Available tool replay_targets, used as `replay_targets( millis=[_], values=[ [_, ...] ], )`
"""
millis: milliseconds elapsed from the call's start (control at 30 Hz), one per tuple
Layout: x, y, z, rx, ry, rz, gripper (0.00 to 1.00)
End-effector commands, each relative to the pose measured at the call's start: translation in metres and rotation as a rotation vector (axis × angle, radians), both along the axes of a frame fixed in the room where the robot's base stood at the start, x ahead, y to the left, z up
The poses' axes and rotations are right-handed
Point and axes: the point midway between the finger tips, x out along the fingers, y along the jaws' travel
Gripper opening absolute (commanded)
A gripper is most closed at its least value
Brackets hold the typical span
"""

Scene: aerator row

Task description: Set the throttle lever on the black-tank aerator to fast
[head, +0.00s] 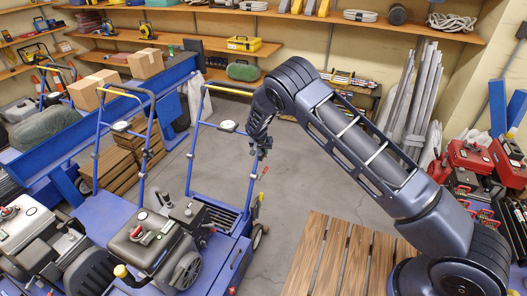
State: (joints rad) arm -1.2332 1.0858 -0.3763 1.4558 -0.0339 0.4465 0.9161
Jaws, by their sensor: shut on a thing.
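The black-tank aerator stands in the middle of the head view, with its dark tank (143,243) at the front and a blue tubular handle (194,150) rising behind. A round white dial (228,127) sits on the handle's crossbar. My gripper (262,151) is at the handle's right upright, pointing down. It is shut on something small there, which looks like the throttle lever. The fingers and wrist hide most of the lever, so its setting cannot be read. A small red tip (265,170) shows just below the fingers.
Another blue aerator with a pale tank (24,226) stands close on the left. A wooden slatted surface (335,258) lies at the front right. Red machines (470,160) stand at the far right. Grey floor (287,185) is clear right of the handle.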

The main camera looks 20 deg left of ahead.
Motion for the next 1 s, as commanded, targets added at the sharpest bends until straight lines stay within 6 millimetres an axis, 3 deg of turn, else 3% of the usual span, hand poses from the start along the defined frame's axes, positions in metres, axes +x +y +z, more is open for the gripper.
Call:
replay_targets(
  millis=[367, 1000],
  values=[
    [0.012, -0.001, 0.004, 0.003, 0.127, -0.005, 0.00],
    [0.041, -0.001, 0.007, 0.002, 0.502, -0.003, 0.00]
  ],
)
